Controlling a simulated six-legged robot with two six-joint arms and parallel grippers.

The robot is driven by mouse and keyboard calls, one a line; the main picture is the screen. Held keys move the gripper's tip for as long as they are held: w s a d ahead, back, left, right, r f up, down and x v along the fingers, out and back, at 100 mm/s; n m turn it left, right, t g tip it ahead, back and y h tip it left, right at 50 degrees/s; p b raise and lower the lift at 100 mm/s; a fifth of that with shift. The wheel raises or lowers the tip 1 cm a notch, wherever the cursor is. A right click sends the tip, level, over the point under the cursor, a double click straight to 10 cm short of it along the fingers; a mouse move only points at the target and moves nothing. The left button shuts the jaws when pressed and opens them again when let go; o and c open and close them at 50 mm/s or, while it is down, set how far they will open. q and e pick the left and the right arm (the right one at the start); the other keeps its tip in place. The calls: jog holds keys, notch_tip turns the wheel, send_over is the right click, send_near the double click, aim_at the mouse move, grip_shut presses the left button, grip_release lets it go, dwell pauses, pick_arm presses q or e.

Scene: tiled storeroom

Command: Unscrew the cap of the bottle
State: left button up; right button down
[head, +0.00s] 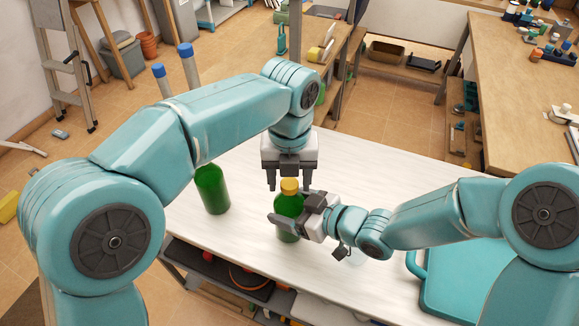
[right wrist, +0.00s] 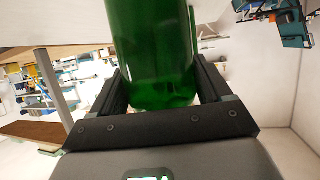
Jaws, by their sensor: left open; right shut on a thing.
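A green bottle with a yellow cap stands upright on the white table (head: 360,165). The bottle (head: 288,204) is held at its body by my right gripper (head: 291,220), which is shut on it from the right. In the right wrist view the green body (right wrist: 155,55) fills the space between the two dark fingers. The cap (head: 289,186) sits on top of the bottle. My left gripper (head: 289,186) points down above the cap, open, its two fingertips apart on either side near cap height. Contact with the cap cannot be told.
A second green bottle (head: 212,188) stands on the table to the left, under my left arm. A teal tray-like case (head: 465,280) lies at the table's right. Two blue-capped rods (head: 187,62) rise behind my left arm. The table's back right is clear.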

pick_arm(q)
grip_shut()
jog(key=n, duration=1.2)
jog(key=shift+n, duration=0.3)
jog(key=n, duration=0.2)
jog(key=shift+n, duration=0.3)
jog(key=n, duration=1)
jog(key=shift+n, duration=1.5)
jog(key=n, duration=0.5)
jog(key=shift+r, duration=0.1)
jog(key=n, duration=2.1)
